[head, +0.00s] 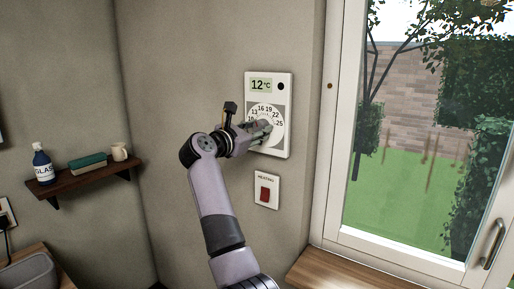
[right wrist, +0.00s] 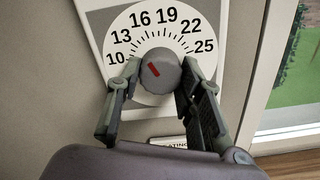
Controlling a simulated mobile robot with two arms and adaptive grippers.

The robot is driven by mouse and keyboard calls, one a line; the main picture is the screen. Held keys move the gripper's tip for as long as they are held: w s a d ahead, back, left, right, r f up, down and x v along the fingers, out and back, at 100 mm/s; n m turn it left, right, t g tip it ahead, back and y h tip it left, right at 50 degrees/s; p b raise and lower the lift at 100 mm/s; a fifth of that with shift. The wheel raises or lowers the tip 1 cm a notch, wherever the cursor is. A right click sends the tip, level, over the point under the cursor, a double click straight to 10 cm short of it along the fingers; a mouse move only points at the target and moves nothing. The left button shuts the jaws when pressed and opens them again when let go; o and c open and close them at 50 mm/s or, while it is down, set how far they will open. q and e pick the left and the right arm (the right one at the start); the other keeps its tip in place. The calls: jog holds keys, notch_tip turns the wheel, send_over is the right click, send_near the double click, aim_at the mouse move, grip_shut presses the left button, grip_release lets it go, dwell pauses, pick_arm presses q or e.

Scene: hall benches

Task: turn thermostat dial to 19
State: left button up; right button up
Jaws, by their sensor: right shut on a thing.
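The white thermostat (head: 285,118) hangs on the wall in the head view, and its display (head: 261,85) reads 12 °C. In the right wrist view its round white dial (right wrist: 122,28) carries the numbers 10, 13, 16, 19, 22 and 25. The grey knob (right wrist: 164,81) sits at the dial's middle, its red mark tilted up and left, toward the low numbers. My right gripper (right wrist: 160,72) is shut on the knob, one finger on each side. In the head view the right gripper (head: 261,130) covers part of the dial. My left gripper is not in view.
A heating plate with a red switch (head: 265,194) is just below the thermostat. A window (head: 336,120) with a handle is at right, above a wooden sill (head: 340,272). A small shelf (head: 85,182) at left holds a bottle (head: 42,165), a green item and a cup.

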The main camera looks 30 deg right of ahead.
jog(key=m+b, duration=0.5)
jog(key=b, duration=0.1)
jog(key=shift+f+m, duration=0.15)
jog(key=shift+m, duration=0.25)
jog(key=shift+m+b, duration=0.6)
jog(key=shift+m, duration=0.2)
jog(key=shift+r+m, duration=0.2)
jog(key=shift+m, duration=0.1)
jog(key=o, duration=1.2)
jog(key=shift+c, duration=0.2)
